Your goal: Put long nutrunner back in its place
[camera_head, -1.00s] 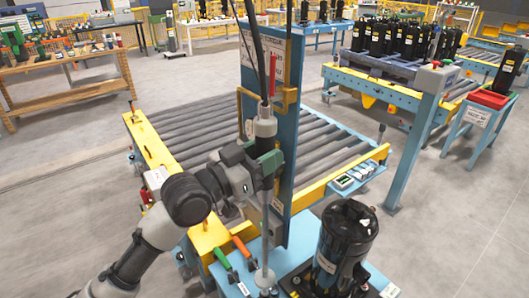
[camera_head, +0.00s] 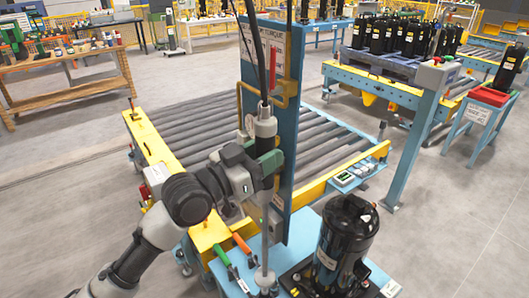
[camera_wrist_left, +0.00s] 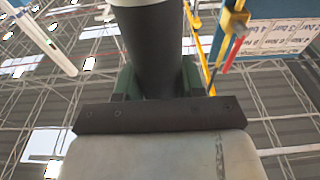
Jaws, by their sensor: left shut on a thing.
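The long nutrunner (camera_head: 265,124) is upright in front of the blue post (camera_head: 302,150), with a grey-white top, a dark body and a thin shaft reaching down toward the blue bench (camera_head: 228,277). My left gripper (camera_head: 266,166) is shut around its body, coming from the left. In the left wrist view the nutrunner's dark cylinder (camera_wrist_left: 152,45) stands between the green fingers. A yellow bracket (camera_head: 291,92) on the post is beside the nutrunner's top. I cannot tell whether the lower tip touches the bench. My right gripper is not in view.
A black compressor (camera_head: 345,238) stands on the bench right of the nutrunner. Green-handled (camera_head: 223,256) and orange-handled (camera_head: 241,243) tools lie to its left. A roller conveyor (camera_head: 210,125) runs behind the post. Cables hang above the nutrunner.

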